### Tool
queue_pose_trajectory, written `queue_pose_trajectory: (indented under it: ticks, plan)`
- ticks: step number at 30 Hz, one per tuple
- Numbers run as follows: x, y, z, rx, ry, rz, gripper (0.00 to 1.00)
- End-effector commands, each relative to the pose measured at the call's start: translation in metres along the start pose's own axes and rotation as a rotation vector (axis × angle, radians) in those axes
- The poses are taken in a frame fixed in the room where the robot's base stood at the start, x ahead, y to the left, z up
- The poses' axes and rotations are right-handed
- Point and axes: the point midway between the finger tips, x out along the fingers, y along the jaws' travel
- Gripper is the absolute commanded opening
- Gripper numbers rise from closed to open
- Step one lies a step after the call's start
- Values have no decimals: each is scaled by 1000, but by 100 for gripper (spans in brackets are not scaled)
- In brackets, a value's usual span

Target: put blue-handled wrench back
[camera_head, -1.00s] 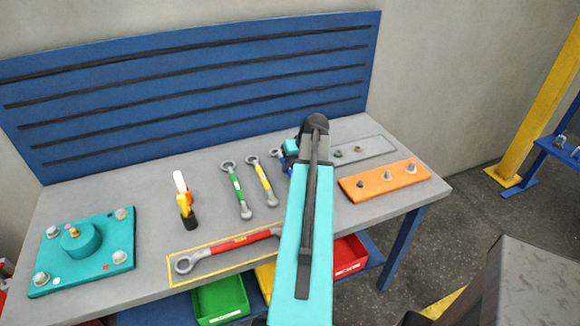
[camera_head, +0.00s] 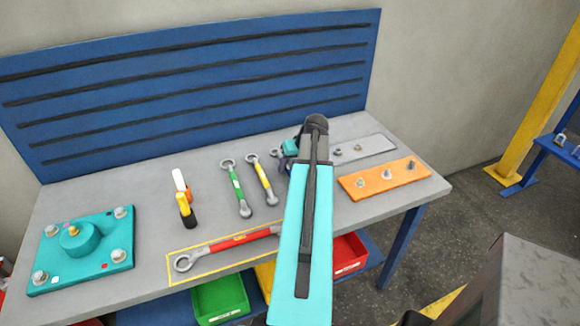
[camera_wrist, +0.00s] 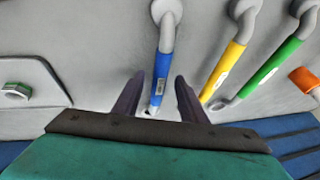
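The blue-handled wrench (camera_wrist: 164,58) lies on the grey bench top, seen in the wrist view with its grey ring end at the top. My gripper (camera_wrist: 159,77) is open, with one dark finger on each side of the blue handle. Gaps show between the handle and both fingers. The handle's lower end is near my gripper's palm. In the head view my gripper (camera_head: 291,148) is mostly hidden behind my arm, and the blue wrench is hidden there too.
The yellow wrench (camera_head: 262,180) and green wrench (camera_head: 237,189) lie left of my gripper. A red wrench (camera_head: 235,241) lies in a yellow outline at the front. An orange plate (camera_head: 375,183) and grey plate (camera_head: 372,147) are to the right. A teal fixture (camera_head: 95,262) stands at far left.

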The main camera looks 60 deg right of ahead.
Motion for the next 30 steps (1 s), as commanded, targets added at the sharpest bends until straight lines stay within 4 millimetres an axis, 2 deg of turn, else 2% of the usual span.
queue_pose_trajectory:
  ticks: [11, 30]
  plan:
    - [-9, 0, 1, 0, -1, 0, 38]
    - [-74, 0, 0, 0, 1, 1, 38]
